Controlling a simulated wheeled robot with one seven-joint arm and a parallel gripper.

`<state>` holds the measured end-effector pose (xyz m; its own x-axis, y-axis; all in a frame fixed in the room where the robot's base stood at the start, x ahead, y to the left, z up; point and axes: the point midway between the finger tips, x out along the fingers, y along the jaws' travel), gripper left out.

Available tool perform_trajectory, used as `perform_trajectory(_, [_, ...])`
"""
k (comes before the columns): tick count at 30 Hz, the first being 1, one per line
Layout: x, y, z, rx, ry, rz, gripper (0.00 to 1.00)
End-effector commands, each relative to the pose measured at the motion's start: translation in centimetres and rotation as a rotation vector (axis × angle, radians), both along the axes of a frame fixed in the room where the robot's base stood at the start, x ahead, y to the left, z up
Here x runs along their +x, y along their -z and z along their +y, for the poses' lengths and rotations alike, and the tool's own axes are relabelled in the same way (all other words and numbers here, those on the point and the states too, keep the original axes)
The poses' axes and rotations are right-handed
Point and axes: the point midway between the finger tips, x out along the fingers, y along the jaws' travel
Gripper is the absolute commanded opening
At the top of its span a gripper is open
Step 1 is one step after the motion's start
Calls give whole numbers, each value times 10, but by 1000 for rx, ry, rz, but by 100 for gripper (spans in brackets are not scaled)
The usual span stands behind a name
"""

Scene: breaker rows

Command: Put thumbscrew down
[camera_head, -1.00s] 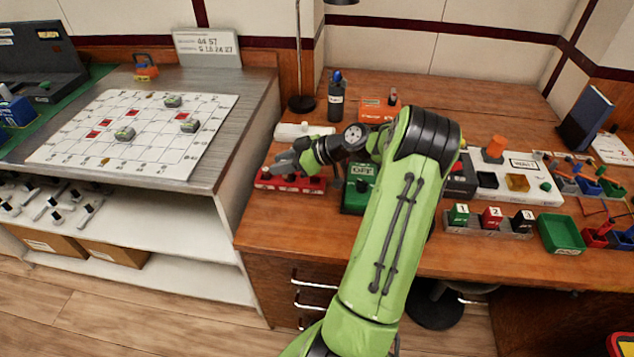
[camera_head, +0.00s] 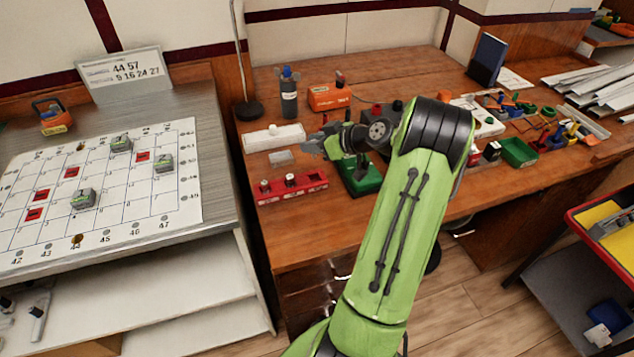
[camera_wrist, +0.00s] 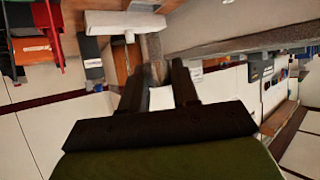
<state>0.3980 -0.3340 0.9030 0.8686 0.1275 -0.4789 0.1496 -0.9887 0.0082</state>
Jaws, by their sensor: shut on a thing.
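My gripper (camera_head: 314,147) is in the air above the back part of the wooden bench, behind a red block and left of a green block. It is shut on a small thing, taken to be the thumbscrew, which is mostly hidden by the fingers. In the wrist view my two dark fingers (camera_wrist: 158,85) stand a little apart, and the thing between them cannot be made out clearly. The red block (camera_head: 303,189) carries small pale-topped knobs. A green block (camera_head: 360,186) is partly hidden behind my arm.
A white bar (camera_head: 274,137) and a small grey plate (camera_head: 282,158) lie left of my gripper. A dark bottle (camera_head: 289,98) and an orange box (camera_head: 330,97) stand behind. The board table (camera_head: 215,215) is at left. Bare wood lies in front of the red block.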

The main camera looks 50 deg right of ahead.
Motion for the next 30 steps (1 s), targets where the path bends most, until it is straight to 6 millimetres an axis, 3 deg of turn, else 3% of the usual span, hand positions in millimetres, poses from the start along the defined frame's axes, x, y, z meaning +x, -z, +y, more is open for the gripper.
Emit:
perform_trajectory(4, [0,41,1,7,1,4,0])
perform_trajectory(15, [0,97,0,4,0,2,0])
perform_trajectory(30, [-1,105,0,2,0,4,0])
